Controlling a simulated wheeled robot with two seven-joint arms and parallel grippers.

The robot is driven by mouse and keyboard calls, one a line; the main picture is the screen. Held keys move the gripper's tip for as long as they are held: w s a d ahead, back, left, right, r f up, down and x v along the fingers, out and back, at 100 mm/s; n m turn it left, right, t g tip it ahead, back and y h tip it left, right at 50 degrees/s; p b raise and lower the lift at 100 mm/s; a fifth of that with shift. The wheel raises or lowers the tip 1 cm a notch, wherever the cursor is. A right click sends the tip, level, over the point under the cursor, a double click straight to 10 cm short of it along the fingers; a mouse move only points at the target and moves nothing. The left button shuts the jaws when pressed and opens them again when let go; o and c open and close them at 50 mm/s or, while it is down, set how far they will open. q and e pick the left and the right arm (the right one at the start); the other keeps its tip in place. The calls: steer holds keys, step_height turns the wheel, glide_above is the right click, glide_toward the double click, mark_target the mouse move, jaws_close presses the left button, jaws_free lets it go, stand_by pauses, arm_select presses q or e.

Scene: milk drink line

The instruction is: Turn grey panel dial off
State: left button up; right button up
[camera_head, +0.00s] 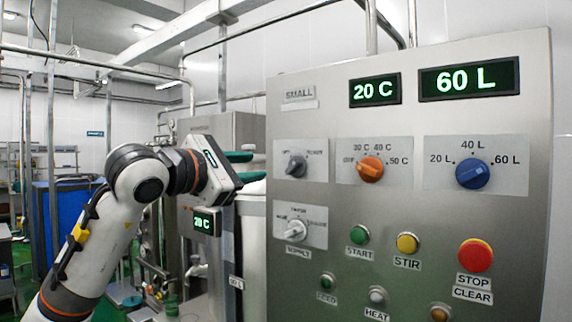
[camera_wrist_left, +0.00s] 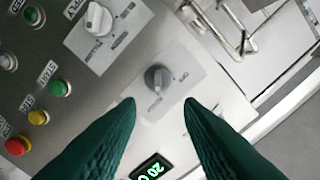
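The grey dial (camera_head: 296,166) sits on a pale plate at the upper left of the steel control panel (camera_head: 430,120). Its labels are too small to read surely, and I cannot tell its setting. In the left wrist view the grey dial (camera_wrist_left: 157,78) shows just beyond and between the fingertips, apart from them. My left gripper (camera_head: 258,166) is open and empty, with two green fingers pointing at the panel, just left of the dial. In the left wrist view its fingers (camera_wrist_left: 160,102) are spread on both sides. My right gripper is not in view.
A white dial (camera_head: 295,230) sits below the grey one; an orange dial (camera_head: 370,169) and blue dial (camera_head: 472,173) sit to its right. Green START (camera_head: 359,234), yellow STIR (camera_head: 407,242) and red STOP (camera_head: 475,255) buttons are lower. Displays read 20 C (camera_head: 375,90) and 60 L (camera_head: 468,79).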

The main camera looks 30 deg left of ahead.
mark_target(292, 166)
arm_select(q)
steer(key=w+p, duration=0.1)
steer(key=w, duration=0.2)
steer(key=w+p, duration=0.1)
steer(key=w, duration=0.2)
steer(key=w+d+p, duration=0.1)
steer(key=w, duration=0.2)
steer(key=shift+w+p, duration=0.3)
steer(key=shift+w, duration=0.05)
steer(key=shift+w+f, duration=0.1)
steer(key=shift+w, duration=0.65)
steer(key=shift+c, duration=0.4)
jaws_close()
